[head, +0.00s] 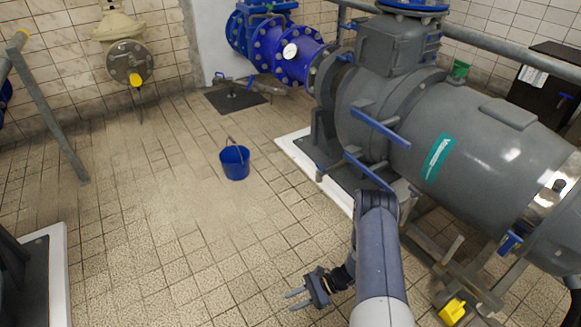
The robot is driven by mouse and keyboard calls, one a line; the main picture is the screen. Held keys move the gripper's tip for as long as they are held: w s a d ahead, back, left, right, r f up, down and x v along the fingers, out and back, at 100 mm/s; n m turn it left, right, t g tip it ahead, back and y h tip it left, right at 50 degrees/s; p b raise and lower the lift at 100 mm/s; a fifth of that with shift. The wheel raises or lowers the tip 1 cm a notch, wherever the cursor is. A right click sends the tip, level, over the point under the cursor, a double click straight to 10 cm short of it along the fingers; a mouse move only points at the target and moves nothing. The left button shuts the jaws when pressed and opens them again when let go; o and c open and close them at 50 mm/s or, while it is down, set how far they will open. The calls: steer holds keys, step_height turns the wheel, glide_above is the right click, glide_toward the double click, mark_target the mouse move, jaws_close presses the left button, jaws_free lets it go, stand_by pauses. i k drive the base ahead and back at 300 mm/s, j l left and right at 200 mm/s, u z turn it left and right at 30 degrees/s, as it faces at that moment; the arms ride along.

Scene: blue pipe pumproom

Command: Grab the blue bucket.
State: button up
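The blue bucket (235,164) stands upright on the tiled floor, near the middle of the head view. Its thin handle is raised above the rim. My gripper (291,299) is low in the view, nearer to me than the bucket and a little to its right. Its two grey fingers point left and are spread apart, with nothing between them. A wide stretch of floor lies between my gripper and the bucket.
A large grey pump (470,140) on a white-edged plinth stands to the right, with blue handles jutting out. Blue pipes (285,50) are behind. A grey railing (50,115) stands at left, and a dark base (38,285) at lower left. The floor around the bucket is clear.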

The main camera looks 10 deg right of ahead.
mark_target(235, 159)
steer(key=i+j+z, duration=0.2)
steer(key=z, duration=0.25)
steer(key=i+j+z, duration=0.1)
steer(key=j+z, duration=0.15)
steer(key=z, duration=0.25)
steer(key=i+j+z, duration=0.1)
steer(key=j+z, duration=0.55)
steer(key=z, duration=0.25)
steer(key=j+z, duration=0.15)
steer(key=j, duration=0.3)
steer(key=j+z, duration=0.15)
steer(key=j, duration=0.25)
steer(key=k+j+z, duration=0.15)
steer(key=j, duration=0.3)
steer(key=j+z, duration=0.15)
steer(key=j, duration=0.25)
steer(key=k+j+z, duration=0.15)
steer(key=j, duration=0.3)
steer(key=k+j+z, duration=0.15)
steer(key=j, duration=0.25)
steer(key=k+j, duration=0.1)
steer(key=j, duration=0.25)
steer(key=k+j, duration=0.15)
steer(key=j, duration=0.25)
steer(key=k+j, duration=0.1)
steer(key=j, duration=0.25)
steer(key=k+j, duration=0.1)
steer(key=j, duration=0.3)
steer(key=k+j, duration=0.15)
steer(key=j, duration=0.2)
